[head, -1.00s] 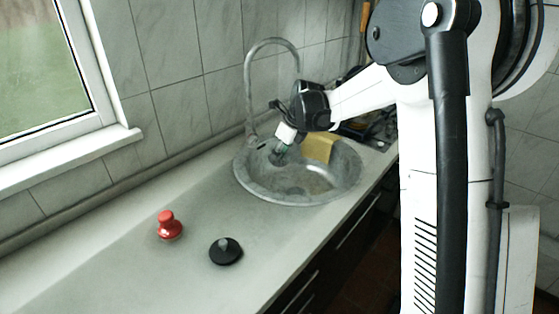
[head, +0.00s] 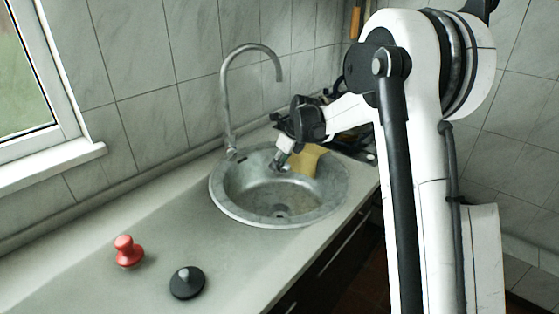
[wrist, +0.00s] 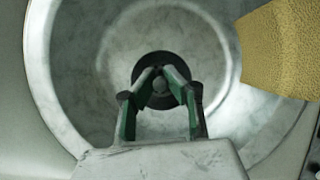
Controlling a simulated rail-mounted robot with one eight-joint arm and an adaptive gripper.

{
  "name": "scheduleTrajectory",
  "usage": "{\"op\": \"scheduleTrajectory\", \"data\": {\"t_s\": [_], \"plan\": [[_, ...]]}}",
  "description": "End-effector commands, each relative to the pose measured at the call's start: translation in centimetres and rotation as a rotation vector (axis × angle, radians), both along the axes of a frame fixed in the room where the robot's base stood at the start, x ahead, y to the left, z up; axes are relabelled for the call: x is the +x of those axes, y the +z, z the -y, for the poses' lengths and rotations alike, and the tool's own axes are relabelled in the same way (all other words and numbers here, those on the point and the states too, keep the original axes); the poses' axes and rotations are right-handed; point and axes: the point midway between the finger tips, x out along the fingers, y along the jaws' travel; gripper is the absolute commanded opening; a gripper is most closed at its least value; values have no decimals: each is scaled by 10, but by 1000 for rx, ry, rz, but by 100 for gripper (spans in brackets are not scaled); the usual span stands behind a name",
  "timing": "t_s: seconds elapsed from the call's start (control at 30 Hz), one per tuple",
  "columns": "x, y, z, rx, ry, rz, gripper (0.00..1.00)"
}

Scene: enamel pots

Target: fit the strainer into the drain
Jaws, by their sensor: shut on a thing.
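My gripper (head: 281,161) hangs over the round metal sink. In the wrist view my gripper (wrist: 160,88) has its green-lined fingers closed on a small grey knob. A dark round disc around the knob, apparently the strainer (wrist: 160,57), lies beneath the fingertips, over the basin floor. In the head view the held piece is too small to make out. The drain (head: 280,211) shows as a small dark round spot in the basin floor, below the gripper in the picture. In the wrist view I cannot pick the drain out; the disc may cover it.
A curved faucet (head: 228,100) stands behind the sink basin (head: 235,205). A yellow cloth-like piece (head: 308,160) hangs over the back right rim; it also shows in the wrist view (wrist: 285,45). A red knobbed plug (head: 129,254) and a black disc with grey knob (head: 187,284) stand on the counter.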

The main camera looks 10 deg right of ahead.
Motion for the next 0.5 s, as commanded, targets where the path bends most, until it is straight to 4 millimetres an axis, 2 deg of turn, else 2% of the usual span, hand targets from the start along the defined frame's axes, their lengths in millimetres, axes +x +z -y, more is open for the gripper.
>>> {"op": "scheduleTrajectory", "data": {"t_s": [0.5], "plan": [[0, -55, 0, 0, 0, 0, 0]]}}
